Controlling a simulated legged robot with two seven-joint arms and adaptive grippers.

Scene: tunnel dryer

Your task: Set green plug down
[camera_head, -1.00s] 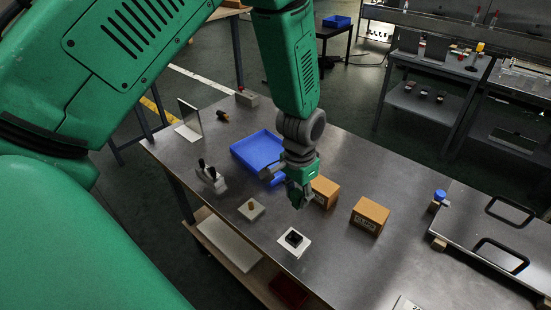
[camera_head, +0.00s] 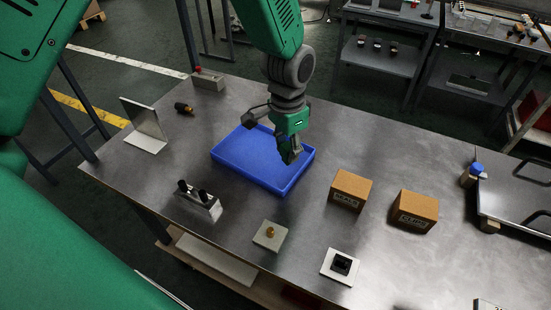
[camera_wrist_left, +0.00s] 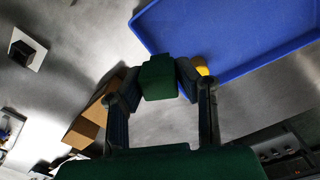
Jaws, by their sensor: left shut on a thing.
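My left gripper (camera_head: 290,155) is over the right part of the blue tray (camera_head: 225,163) in the head view. In the left wrist view its fingers (camera_wrist_left: 160,92) are shut on a dark green block, the green plug (camera_wrist_left: 158,78). The plug hardly stands out from the green gripper in the head view. The wrist view shows the tray's (camera_wrist_left: 225,35) wall beyond the plug. A small yellow thing (camera_wrist_left: 200,66) shows beside the finger, partly hidden. I cannot tell the plug's height above the tray. My right gripper is not in view.
Two cardboard boxes (camera_head: 350,190) (camera_head: 414,210) stand right of the tray. An upright metal plate (camera_head: 145,120) stands left.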

